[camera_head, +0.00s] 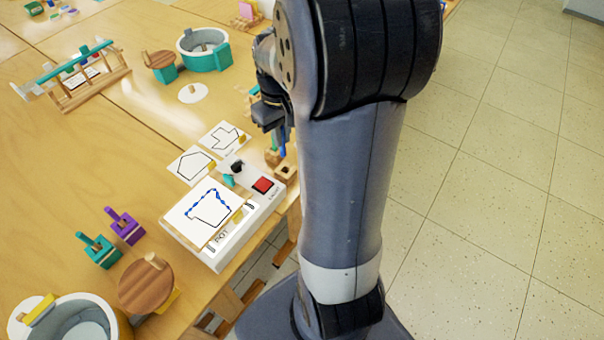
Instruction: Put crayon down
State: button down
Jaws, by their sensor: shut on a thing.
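My gripper (272,122) is near the top centre, above the right edge of the table, partly hidden behind my arm. It is shut on a blue crayon (282,143), whose lower end points down. The crayon appears above or in front of small wooden blocks (286,172); one block has a dark hole in its top. I cannot tell how high the crayon is above them.
Two outline cards (192,165) lie behind the box, with small black and teal pieces beside it. Teal (100,250) and purple (126,226) pieces, a round wooden lid (147,285) and a pot (75,320) stand at front left. Bare table (60,190) lies left. Floor is right.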

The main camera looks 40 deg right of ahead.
jog(key=shift+d+f, duration=0.25)
jog(key=shift+f, duration=0.15)
notch_tip(320, 180, down, 9)
jog(key=shift+f+b, duration=0.1)
jog(key=shift+b, duration=0.3)
jog(key=c, duration=1.5)
grip_release()
jog(key=shift+f, duration=0.1)
notch_tip(320, 180, up, 12)
jog(key=shift+r+p, duration=0.2)
jog(key=shift+p, duration=0.4)
